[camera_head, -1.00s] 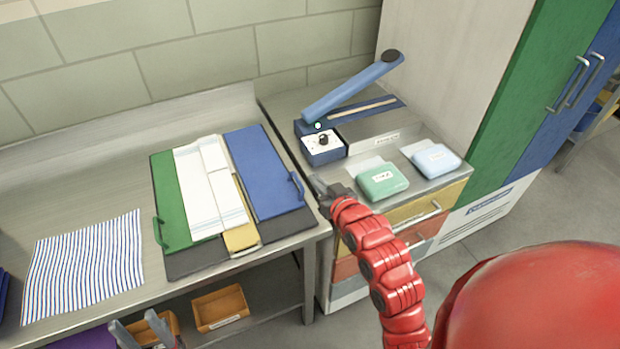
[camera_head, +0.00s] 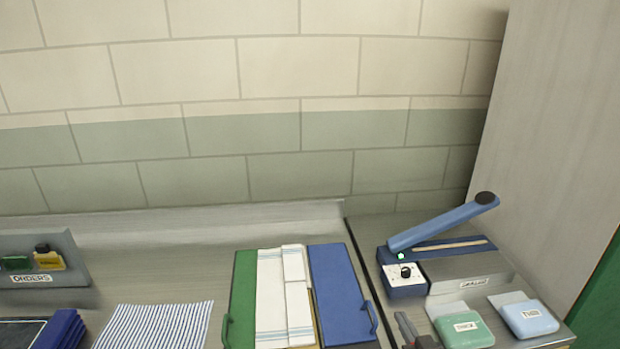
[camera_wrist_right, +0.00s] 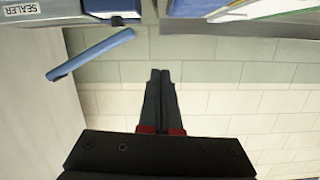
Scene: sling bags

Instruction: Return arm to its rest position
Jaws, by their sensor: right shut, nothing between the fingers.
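My right gripper (camera_head: 408,332) shows at the bottom edge of the head view, just left of the green box on the steel drawer unit. Most of the right arm is out of the picture. In the right wrist view, its two dark fingers (camera_wrist_right: 160,76) are together with nothing between them. The wall lies behind them in that view. My left gripper is not in the head view.
The blue sealer (camera_head: 405,282) has its lever (camera_head: 440,226) raised. The folding board (camera_head: 342,290) holds white cloth. Striped cloth (camera_head: 152,326) and an orders rack (camera_head: 72,262) are at left.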

